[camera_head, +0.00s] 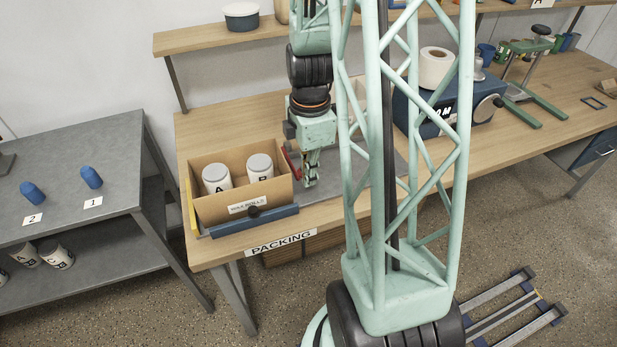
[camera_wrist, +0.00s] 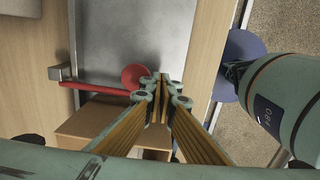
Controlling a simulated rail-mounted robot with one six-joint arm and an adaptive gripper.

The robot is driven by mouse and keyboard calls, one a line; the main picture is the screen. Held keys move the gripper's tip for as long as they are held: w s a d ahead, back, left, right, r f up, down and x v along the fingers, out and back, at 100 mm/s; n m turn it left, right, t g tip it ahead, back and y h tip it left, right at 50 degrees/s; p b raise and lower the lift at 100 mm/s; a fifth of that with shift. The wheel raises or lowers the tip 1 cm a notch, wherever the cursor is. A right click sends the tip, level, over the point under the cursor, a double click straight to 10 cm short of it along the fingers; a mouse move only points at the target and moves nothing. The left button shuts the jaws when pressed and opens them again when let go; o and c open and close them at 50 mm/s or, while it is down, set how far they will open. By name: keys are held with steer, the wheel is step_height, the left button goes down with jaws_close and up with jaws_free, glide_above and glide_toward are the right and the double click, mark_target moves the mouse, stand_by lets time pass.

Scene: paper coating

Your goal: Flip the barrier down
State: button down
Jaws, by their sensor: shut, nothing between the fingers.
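A red bar with a round red disc at its end (camera_wrist: 135,76) runs from a grey bracket (camera_wrist: 60,72) in the wrist view. It looks like the barrier. In the head view part of the red bar (camera_head: 291,161) shows at the right side of the cardboard box, and my gripper hides some of it. My gripper (camera_head: 310,182) points down just right of the box, above the grey board. In the wrist view my gripper (camera_wrist: 163,92) has its fingertips together, empty, close to the disc. I cannot tell whether they touch it.
The cardboard box (camera_head: 240,205) holds two white rolls, A (camera_head: 216,178) and B (camera_head: 260,167). A blue bar (camera_head: 254,221) lies along its front. A blue machine (camera_head: 440,110) stands farther right on the wooden table. A grey shelf (camera_head: 70,170) stands at left.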

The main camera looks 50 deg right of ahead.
steer(key=shift+r, duration=0.15)
steer(key=s+a+r+b, duration=0.4)
steer(key=s+r, duration=0.3)
steer(key=s, duration=0.1)
steer(key=shift+r, duration=0.4)
stand_by(1.6)
stand_by(0.4)
steer(key=shift+a+r, duration=0.1)
steer(key=shift+a, duration=0.05)
stand_by(0.4)
